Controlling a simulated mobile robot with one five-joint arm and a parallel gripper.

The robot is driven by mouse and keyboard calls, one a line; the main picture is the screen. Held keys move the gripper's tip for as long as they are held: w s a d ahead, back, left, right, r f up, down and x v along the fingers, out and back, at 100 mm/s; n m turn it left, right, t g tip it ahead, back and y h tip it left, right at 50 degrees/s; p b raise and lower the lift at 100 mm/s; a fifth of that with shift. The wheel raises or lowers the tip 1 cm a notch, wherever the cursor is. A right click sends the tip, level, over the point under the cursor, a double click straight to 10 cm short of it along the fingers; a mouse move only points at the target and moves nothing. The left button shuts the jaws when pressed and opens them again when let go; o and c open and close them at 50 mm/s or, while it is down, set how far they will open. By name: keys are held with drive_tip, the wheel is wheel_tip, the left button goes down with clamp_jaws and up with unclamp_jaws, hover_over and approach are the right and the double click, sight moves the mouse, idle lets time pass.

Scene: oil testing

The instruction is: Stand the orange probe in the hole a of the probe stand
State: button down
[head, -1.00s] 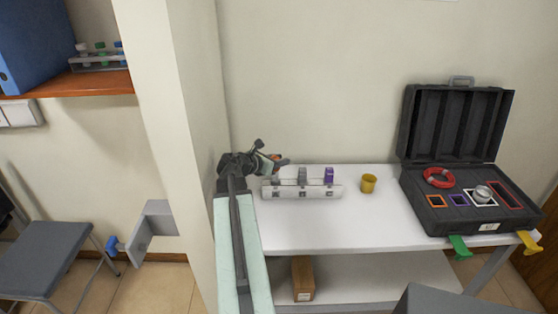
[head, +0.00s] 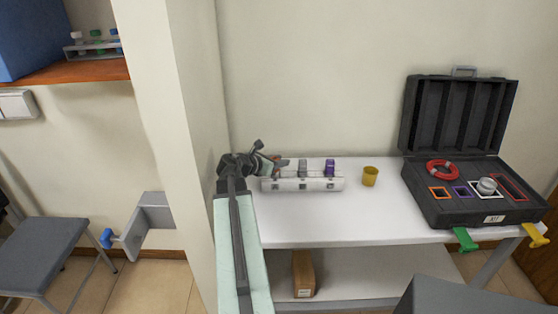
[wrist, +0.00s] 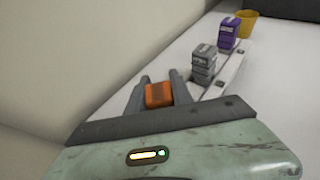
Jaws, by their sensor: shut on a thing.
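The white probe stand (head: 314,185) lies along the left part of the white table. A grey probe (head: 303,168) stands in its middle and a purple probe (head: 330,167) towards its right end. Both also show in the wrist view, the grey one (wrist: 203,66) nearer and the purple one (wrist: 229,35) farther. My gripper (head: 277,164) is at the left end of the stand. In the wrist view its fingers are shut on the orange probe (wrist: 158,95). The probe's lower end and the hole below are hidden, so I cannot tell whether it is in the hole.
A yellow cup (head: 370,177) stands right of the stand. An open black case (head: 430,208) with a red ring (head: 442,170) is at the table's right. A wall pillar (head: 185,130) rises close left of my arm. The table front is clear.

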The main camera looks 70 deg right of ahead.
drive_tip(key=shift+s+f+b, duration=0.1)
drive_tip(key=shift+f+b, duration=0.5)
idle(0.7)
drive_tip(key=c, duration=1.4)
unclamp_jaws()
